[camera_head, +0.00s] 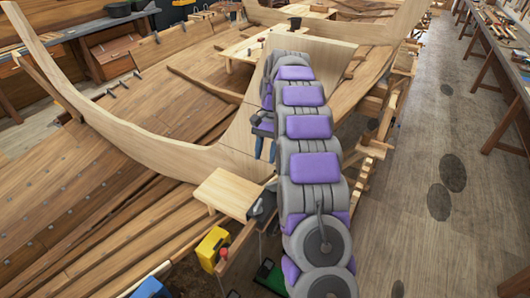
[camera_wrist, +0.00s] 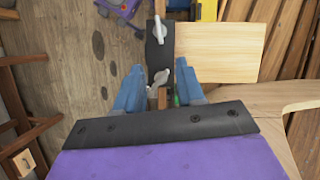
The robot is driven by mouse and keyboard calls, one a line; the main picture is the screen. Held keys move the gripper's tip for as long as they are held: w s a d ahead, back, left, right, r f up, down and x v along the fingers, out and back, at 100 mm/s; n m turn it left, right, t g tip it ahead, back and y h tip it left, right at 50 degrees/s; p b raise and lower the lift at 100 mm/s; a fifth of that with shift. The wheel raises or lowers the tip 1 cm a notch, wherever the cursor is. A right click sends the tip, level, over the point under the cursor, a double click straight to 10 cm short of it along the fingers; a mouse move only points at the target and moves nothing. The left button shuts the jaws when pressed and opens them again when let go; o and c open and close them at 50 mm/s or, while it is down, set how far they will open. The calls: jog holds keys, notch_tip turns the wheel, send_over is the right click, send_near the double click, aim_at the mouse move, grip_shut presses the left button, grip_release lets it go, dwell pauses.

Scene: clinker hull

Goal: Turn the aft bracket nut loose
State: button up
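A black bracket plate (camera_wrist: 157,50) shows in the wrist view beside a pale wooden board (camera_wrist: 218,52). A pale metal wing nut (camera_wrist: 159,29) sits on its upper part. A second wing nut (camera_wrist: 159,78) is at its lower end, between my fingers in the picture. I cannot tell for sure which is the aft one. My gripper (camera_wrist: 160,67) is open, its blue-grey fingers on either side of the lower nut with gaps to both. I cannot tell the height between them. In the head view the dark bracket (camera_head: 264,205) is partly hidden by my arm.
The pale board (camera_head: 228,193) also shows in the head view. A yellow object (camera_head: 212,247) and a red knob (camera_head: 223,253) are near it. The hull planks (camera_head: 110,205) spread left, with a curved timber (camera_head: 150,150) above. The floor (camera_head: 430,200) at right is clear.

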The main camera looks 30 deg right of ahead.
dwell(0.4)
jog(key=t+h, duration=0.3)
send_near(258, 204)
jog(key=f+p, duration=0.1)
jog(key=f, duration=0.3)
jog(key=f+p, duration=0.1)
jog(key=f, duration=0.4)
jog(key=shift+a+f, duration=0.1)
jog(key=shift+a, duration=0.1)
dwell(0.4)
grip_shut()
dwell(0.4)
